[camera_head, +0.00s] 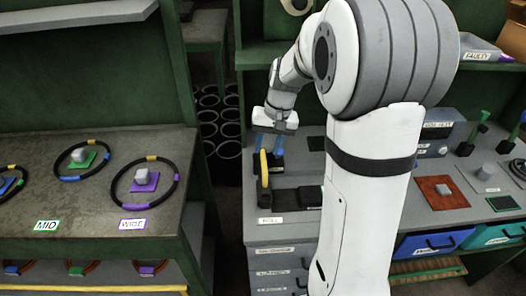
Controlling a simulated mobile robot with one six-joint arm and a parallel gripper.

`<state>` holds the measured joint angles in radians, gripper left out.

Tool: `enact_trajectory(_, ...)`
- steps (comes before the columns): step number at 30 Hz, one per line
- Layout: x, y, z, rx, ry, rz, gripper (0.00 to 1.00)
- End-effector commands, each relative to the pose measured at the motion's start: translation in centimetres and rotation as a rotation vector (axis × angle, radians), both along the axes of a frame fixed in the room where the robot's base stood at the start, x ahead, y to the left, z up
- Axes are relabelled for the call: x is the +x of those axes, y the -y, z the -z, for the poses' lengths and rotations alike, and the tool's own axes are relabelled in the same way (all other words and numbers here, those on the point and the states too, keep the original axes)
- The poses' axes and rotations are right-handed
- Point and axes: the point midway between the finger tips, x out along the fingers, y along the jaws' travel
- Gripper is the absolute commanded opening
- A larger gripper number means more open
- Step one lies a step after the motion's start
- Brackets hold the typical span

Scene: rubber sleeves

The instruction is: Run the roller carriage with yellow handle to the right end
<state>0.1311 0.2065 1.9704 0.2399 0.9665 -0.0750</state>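The yellow handle (264,169) stands upright as a thin yellow piece at the left end of the dark roller bed on the bench. The carriage under it is small and dark, and I cannot make out its edges. My gripper (268,148) points down just behind and above the handle. Its two blue fingers are apart, with a gap between them. In the picture the handle's top overlaps the gap, but I cannot tell whether the fingers touch it. The right part of the roller bed (308,196) runs behind my arm, so its right end is hidden.
A label reading ROLL (271,220) is in front of the bed. My white arm blocks the middle of the bench. A red pad (442,203) with a grey block is to the right. A left bench (90,205) holds rings around blocks.

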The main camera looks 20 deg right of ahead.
Motion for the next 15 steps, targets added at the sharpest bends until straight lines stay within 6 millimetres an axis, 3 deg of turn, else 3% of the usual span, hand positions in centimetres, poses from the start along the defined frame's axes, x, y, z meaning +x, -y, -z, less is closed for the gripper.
enact_trajectory(6,0.0,-0.5,2.7,-0.001,-0.002,0.0,0.36)
enact_trajectory(15,0.1,-0.6,3.3,-0.001,0.001,0.001,0.36)
